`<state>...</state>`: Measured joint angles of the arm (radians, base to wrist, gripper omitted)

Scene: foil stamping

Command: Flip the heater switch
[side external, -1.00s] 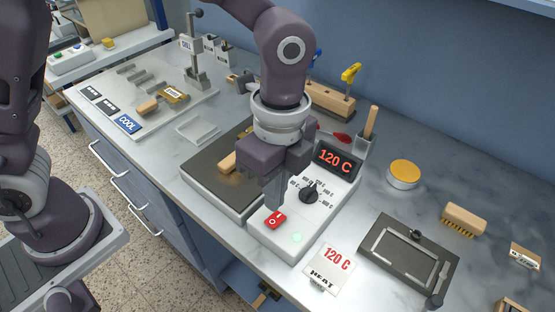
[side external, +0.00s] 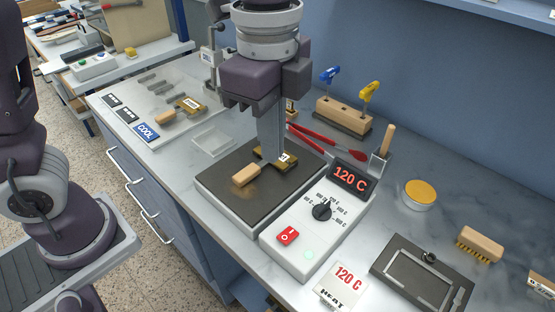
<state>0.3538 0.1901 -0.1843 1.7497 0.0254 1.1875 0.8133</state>
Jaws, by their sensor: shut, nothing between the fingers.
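The heater's white control box (side external: 275,248) stands at the front of the bench. Its red rocker switch (side external: 288,236) is uncovered, with a pale green lamp (side external: 309,253) beside it. A black dial (side external: 322,210) sits behind the switch, and the red display (side external: 348,177) reads 120 C. My gripper (side external: 273,158) is shut and empty, pointing down over the dark hot plate (side external: 222,182), away from the switch. Its tips appear close to a brass stamp (side external: 284,164) on the plate; I cannot tell whether they touch. The stamp's wooden handle (side external: 246,175) points to the front left.
A 120 C HEAT card (side external: 340,285) and a dark framed plate (side external: 420,272) lie at right. A shallow tray (side external: 210,141) lies left of the hot plate.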

